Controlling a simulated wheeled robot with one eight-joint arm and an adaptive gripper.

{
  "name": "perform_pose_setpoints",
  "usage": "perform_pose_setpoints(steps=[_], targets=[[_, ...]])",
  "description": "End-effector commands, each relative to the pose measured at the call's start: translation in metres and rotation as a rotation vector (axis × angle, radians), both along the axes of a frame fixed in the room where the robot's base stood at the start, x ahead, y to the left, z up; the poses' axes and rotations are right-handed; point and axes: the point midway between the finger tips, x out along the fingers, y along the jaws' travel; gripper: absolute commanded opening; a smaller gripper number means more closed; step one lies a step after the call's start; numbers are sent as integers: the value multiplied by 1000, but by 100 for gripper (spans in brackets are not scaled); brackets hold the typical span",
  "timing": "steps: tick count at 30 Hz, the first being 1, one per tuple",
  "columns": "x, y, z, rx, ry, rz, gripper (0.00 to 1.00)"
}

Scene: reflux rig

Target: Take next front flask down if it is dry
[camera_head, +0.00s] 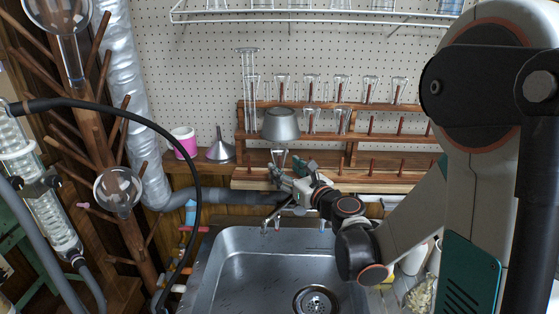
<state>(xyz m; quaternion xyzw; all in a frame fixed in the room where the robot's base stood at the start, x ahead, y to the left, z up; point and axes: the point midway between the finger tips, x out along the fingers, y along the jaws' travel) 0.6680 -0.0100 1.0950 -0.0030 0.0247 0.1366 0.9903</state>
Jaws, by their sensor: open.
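A wooden peg rack (350,181) stands in tiers behind the sink. In its front row one small clear glass flask (279,157) sits at the left, wide end up. My gripper (286,174) is open at the front of the rack, right by this flask's lower part. I cannot tell whether a finger touches it. Several bare pegs show to the right in the front row. More clear flasks (341,120) stand on the middle and back tiers. The picture is too small to tell whether the front flask is dry.
A grey metal cup (281,125) stands upside down just above the front flask. A metal sink (235,262) lies below my arm. A funnel (220,149) and a pink-labelled tub (184,142) stand left. A tall glass cylinder (248,85) rises behind.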

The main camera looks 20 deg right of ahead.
Motion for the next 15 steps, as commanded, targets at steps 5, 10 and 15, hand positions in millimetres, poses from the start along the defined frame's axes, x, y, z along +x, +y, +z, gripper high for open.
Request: perform_pose_setpoints(steps=[5,10,15], targets=[[21,6,-3,-1,0,2,57],[25,6,-2,-1,0,0,57],[25,6,-2,-1,0,0,48]])
